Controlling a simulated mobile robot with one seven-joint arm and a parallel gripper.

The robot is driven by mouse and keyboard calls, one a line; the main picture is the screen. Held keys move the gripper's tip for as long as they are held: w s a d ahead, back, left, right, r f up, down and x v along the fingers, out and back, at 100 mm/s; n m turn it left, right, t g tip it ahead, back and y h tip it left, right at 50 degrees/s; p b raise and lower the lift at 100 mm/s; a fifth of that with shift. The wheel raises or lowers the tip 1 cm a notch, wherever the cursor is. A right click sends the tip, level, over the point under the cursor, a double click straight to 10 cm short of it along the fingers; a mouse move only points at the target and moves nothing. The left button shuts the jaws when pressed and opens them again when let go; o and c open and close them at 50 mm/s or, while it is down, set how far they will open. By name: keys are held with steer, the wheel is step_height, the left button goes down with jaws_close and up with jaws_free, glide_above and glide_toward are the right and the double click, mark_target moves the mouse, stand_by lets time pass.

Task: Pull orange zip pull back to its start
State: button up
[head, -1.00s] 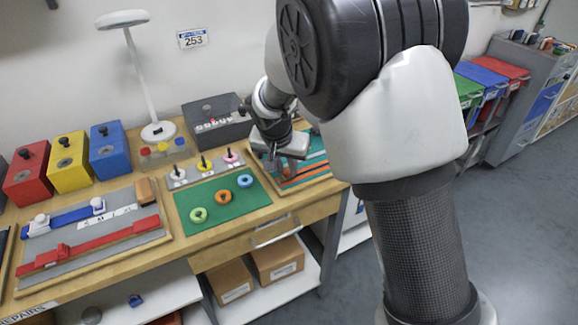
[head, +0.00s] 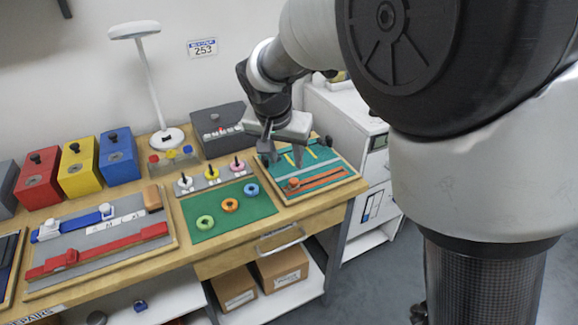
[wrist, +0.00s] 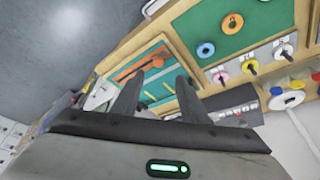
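The orange zip pull (head: 293,183) sits near the left end of an orange strip (head: 322,180) on the teal board (head: 352,172) at the right of the bench. In the wrist view the orange strip (wrist: 138,67) shows beyond my fingers, and the pull looks like a small orange block (wrist: 158,61). My gripper (head: 283,157) is above the back left part of this board, apart from the pull. Its two fingers are spread with nothing between them, as the wrist view (wrist: 160,88) also shows.
A green mat with coloured rings (head: 230,206) lies left of the board, with pegs behind it. A dark grey box (head: 217,128) stands behind. A white cabinet (head: 345,120) is right of the bench. Yellow marks lie on the teal board.

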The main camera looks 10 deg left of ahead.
steer(key=v, duration=0.6)
steer(key=shift+r, duration=0.2)
steer(key=shift+s, duration=0.1)
steer(key=s+d+r, duration=0.3)
steer(key=s+d, duration=0.1)
steer(key=d, duration=0.3)
steer(key=s+d+r, duration=0.2)
steer(key=s+d, duration=0.2)
steer(key=d, duration=0.3)
steer(key=s+d+n+t, duration=0.1)
steer(key=s+d, duration=0.3)
steer(key=s, duration=0.2)
steer(key=s+d+n, duration=0.1)
steer(key=s+d, duration=0.3)
steer(key=s, duration=0.3)
step_height(320, 180, up, 11)
steer(key=p, duration=1.2)
steer(key=shift+d+y+p, duration=0.2)
steer(key=shift+y+p, duration=0.2)
steer(key=shift+r, duration=0.1)
